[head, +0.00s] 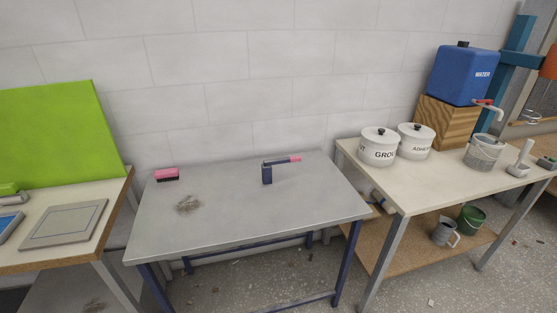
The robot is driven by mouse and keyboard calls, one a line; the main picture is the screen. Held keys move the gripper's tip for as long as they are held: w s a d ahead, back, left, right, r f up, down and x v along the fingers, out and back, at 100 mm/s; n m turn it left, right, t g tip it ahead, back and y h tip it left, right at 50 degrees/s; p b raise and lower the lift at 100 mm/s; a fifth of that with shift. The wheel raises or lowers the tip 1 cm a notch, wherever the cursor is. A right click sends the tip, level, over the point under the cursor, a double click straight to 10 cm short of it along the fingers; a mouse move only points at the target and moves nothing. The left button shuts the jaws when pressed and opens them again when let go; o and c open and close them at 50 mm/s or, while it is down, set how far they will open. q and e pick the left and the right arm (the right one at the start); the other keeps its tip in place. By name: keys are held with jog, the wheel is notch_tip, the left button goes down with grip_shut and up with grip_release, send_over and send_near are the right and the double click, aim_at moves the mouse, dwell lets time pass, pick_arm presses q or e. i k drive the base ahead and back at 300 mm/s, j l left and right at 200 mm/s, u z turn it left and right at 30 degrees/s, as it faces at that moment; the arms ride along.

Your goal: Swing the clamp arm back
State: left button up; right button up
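A small clamp (267,174) stands on the grey metal table (230,225) in the middle of the head view, toward the table's back. It has a dark blue upright body. The arm's underside shows clear of the tabletop. Neither of my grippers shows in the head view, and nothing touches the clamp.
A pink and black brush-like block (167,174) and a small brownish pile (188,204) lie on the table's left part. A right-hand bench (400,188) holds white pots (378,147), a bucket (484,152) and a blue water container (463,75). A left bench (85,245) stands close by.

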aim_at(288, 159)
jog(key=i+l+u, duration=0.95)
jog(key=i+l, duration=0.05)
jog(key=i, duration=0.05)
